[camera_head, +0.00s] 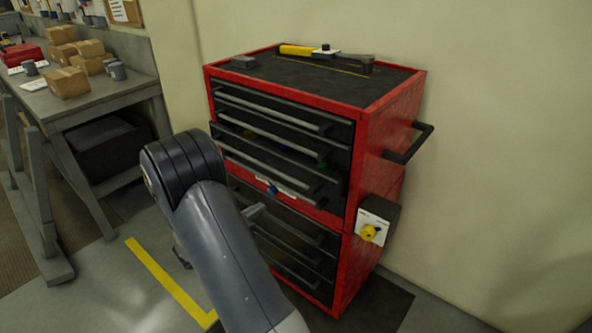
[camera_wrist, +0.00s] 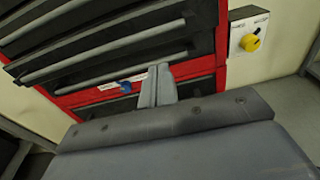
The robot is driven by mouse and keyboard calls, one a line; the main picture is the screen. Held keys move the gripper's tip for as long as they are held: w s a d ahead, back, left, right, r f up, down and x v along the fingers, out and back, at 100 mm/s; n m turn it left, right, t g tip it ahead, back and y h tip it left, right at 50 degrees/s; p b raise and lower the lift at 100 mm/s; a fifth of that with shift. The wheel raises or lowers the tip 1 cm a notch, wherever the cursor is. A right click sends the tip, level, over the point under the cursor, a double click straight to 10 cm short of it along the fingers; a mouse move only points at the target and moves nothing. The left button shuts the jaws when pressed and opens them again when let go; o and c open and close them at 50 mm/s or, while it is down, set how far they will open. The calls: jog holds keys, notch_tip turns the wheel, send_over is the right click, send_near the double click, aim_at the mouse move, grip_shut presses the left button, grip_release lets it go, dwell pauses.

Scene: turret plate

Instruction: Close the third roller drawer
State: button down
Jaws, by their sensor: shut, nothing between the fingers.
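A red roller cabinet (camera_head: 390,115) with black drawer fronts and long grey handles stands against the wall. Its third drawer (camera_head: 268,166) sticks out past the drawers above it, and a gap shows its inside. It also shows in the wrist view (camera_wrist: 110,52), running across the upper left. My gripper (camera_wrist: 158,72) is shut and empty, its fingertips pointing at the cabinet close to the right part of the drawer. I cannot tell whether they touch it. In the head view my gripper (camera_head: 254,211) is mostly hidden behind my arm.
A blue knob on a white plate (camera_head: 272,189) sits below the third drawer. A box with a yellow knob (camera_head: 369,232) and a black side handle (camera_head: 410,146) stick out on the right. A yellow-handled tool (camera_head: 298,50) lies on top. A workbench (camera_head: 95,99) stands left.

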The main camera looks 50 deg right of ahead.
jog(key=p, duration=0.3)
send_near(294, 181)
jog(key=d+f, duration=0.1)
jog(key=d, duration=0.5)
jog(key=shift+w+f, duration=0.15)
jog(key=shift+f, duration=0.2)
jog(key=shift+d, duration=0.15)
jog(key=d+b, duration=0.2)
jog(key=d, duration=0.2)
jog(key=shift+w+d+f, duration=0.15)
jog(key=shift+d+r, duration=0.2)
jog(key=shift+r, duration=0.1)
